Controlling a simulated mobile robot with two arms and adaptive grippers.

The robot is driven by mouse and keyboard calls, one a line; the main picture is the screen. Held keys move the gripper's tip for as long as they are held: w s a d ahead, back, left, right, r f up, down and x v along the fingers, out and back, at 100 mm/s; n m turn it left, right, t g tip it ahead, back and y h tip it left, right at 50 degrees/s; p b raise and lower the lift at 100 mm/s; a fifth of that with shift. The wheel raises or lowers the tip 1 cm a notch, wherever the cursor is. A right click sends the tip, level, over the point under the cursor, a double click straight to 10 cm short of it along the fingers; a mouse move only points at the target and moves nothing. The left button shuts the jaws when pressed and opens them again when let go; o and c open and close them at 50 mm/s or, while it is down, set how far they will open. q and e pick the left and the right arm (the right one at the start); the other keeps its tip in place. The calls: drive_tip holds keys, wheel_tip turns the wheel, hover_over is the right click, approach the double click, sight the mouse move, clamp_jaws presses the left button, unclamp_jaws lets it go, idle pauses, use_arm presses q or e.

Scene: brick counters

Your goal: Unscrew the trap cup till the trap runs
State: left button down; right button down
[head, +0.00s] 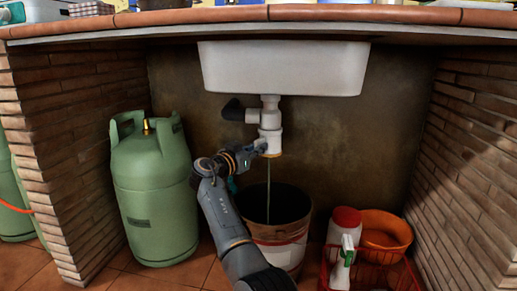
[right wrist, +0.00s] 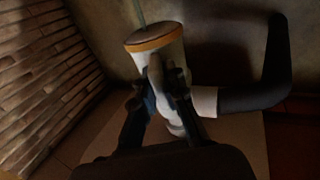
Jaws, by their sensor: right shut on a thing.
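The white trap cup (head: 271,135) hangs under the sink and has an orange-brown ring at its lower end. My right gripper (head: 261,146) is shut on the cup from the left. The right wrist view, which looks upside down, shows the cup (right wrist: 165,48) between the fingers (right wrist: 163,78). A thin stream (head: 268,178) runs from the cup's lower end down into the bucket (head: 279,234). It also shows at the top of the right wrist view (right wrist: 140,12). The cup's threads are hidden. My left gripper is not in view.
The white sink (head: 283,68) hangs above, with a dark side pipe (head: 233,110) left of the trap. A green gas bottle (head: 155,195) stands left. A red basket (head: 385,275) with a white bottle, a red-lidded tub (head: 345,222) and an orange bowl (head: 385,232) are right.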

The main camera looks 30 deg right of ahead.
drive_tip(key=c, duration=1.4)
unclamp_jaws()
drive_tip(key=shift+a, duration=0.25)
drive_tip(key=v, duration=1.1)
drive_tip(key=shift+a, duration=0.25)
drive_tip(key=shift+s, duration=0.1)
